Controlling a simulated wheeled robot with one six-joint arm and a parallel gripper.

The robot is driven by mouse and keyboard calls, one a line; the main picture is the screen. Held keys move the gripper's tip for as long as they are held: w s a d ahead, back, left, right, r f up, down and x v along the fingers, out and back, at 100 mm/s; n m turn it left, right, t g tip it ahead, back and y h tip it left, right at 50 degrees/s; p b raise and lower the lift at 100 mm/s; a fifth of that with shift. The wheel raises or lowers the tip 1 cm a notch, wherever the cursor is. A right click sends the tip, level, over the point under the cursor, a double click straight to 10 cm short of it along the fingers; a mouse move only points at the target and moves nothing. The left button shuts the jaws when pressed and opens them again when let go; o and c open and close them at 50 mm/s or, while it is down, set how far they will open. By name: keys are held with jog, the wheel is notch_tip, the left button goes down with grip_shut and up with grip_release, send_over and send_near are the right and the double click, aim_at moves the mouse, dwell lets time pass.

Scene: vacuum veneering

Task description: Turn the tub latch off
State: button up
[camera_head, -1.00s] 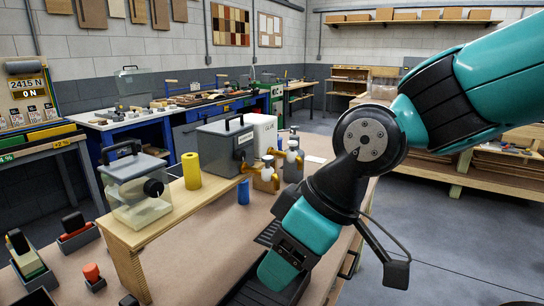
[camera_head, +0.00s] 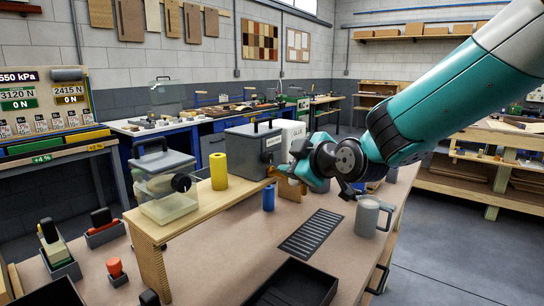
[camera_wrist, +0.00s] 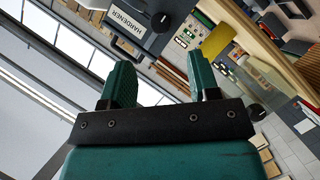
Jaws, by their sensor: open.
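A clear tub (camera_head: 168,205) with a grey lid and handle stands at the left end of the wooden shelf. A round black knob (camera_head: 181,182) on its side looks like a latch. A grey box (camera_head: 240,150) stands further along, and its label reads HARDENER in the wrist view (camera_wrist: 125,30). It has a dark knob (camera_wrist: 160,21). Which knob is the tub latch, I cannot tell. My gripper (camera_wrist: 160,76) is open and empty, with the hardener box beyond its fingertips. In the head view my gripper (camera_head: 288,172) is near the box's right side, fingertips unclear.
A yellow roll (camera_head: 218,171) stands between tub and grey box. A white GLUE container (camera_head: 293,135) is behind my gripper. A blue cylinder (camera_head: 268,197), a grey mug (camera_head: 371,216) and a black tray (camera_head: 296,284) are on the bench. Some bench top around the slotted plate (camera_head: 311,233) is clear.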

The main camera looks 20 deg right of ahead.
aim_at(270, 158)
jog(key=p+x, duration=0.1)
jog(key=x, duration=0.8)
jog(key=shift+w+p, duration=0.15)
jog(key=shift+p, duration=0.15)
jog(key=c, duration=0.9)
